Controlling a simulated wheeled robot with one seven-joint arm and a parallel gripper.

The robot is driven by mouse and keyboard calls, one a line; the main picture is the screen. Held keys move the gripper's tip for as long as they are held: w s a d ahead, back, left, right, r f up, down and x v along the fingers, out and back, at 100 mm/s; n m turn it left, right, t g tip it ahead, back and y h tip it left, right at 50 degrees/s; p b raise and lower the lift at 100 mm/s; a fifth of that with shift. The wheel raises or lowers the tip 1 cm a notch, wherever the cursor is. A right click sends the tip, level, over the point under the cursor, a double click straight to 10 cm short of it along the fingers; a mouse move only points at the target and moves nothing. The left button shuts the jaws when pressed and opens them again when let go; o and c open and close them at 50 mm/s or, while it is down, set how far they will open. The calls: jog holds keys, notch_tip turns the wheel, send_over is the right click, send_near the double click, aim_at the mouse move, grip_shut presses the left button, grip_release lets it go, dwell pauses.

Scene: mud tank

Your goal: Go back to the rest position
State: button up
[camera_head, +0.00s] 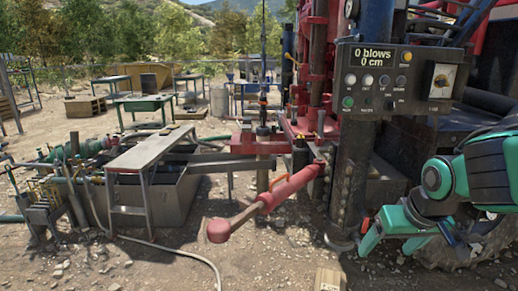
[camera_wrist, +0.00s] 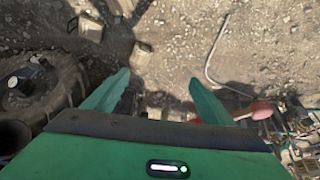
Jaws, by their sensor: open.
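My gripper (camera_head: 392,243) hangs at the right side of the head view, with its green fingers pointing down and apart. In the wrist view my gripper (camera_wrist: 156,97) shows two green fingers spread wide, with only bare ground and small objects far below between them. It is open and holds nothing. My green and black arm reaches in from the right edge of the head view.
A drill rig's dark column (camera_head: 350,150) stands just left of my gripper. Its control panel (camera_head: 390,82) reads "0 blows 0 cm". A red lever (camera_head: 290,187) juts left. A mud tank (camera_head: 172,200) and a metal bench (camera_head: 150,150) stand further left. Gravel lies open in front.

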jog(key=s+d+f+m+g, duration=0.1)
jog(key=s+d+m+g, duration=0.1)
jog(key=s+d, duration=0.3)
jog(key=s+d+m+g, duration=0.2)
jog(key=s+d+m, duration=0.2)
jog(key=s, duration=0.9)
jog(key=shift+d+f+g, duration=0.4)
jog(key=shift+d, duration=0.7)
jog(key=shift+w+f, duration=0.25)
jog(key=shift+w, duration=0.3)
jog(key=shift+c, duration=0.6)
